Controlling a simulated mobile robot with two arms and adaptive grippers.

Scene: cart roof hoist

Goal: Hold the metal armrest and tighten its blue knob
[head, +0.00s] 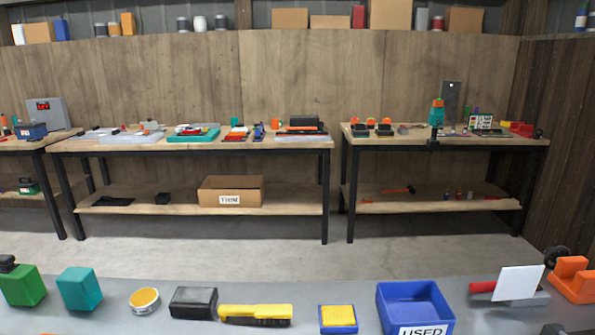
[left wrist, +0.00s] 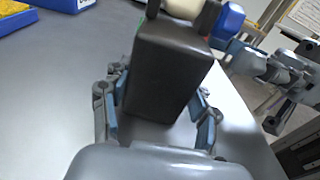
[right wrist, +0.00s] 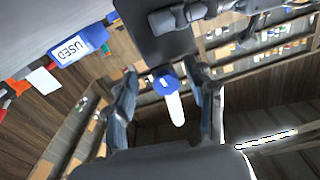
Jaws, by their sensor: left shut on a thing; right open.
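In the left wrist view my left gripper (left wrist: 158,112) is shut on a dark grey, box-shaped piece, apparently the metal armrest (left wrist: 168,70), with a finger on each side. The armrest also shows as a dark plate at the top of the right wrist view (right wrist: 150,40). The blue knob (right wrist: 166,84), with a pale rod-like part beside it, lies between the spread fingers of my right gripper (right wrist: 162,78). The gripper is open, and I cannot tell whether it touches the knob. The knob also shows beyond the armrest in the left wrist view (left wrist: 229,20). Neither gripper shows in the head view.
Laden benches (head: 190,145) stand along the far wall, with open floor between.

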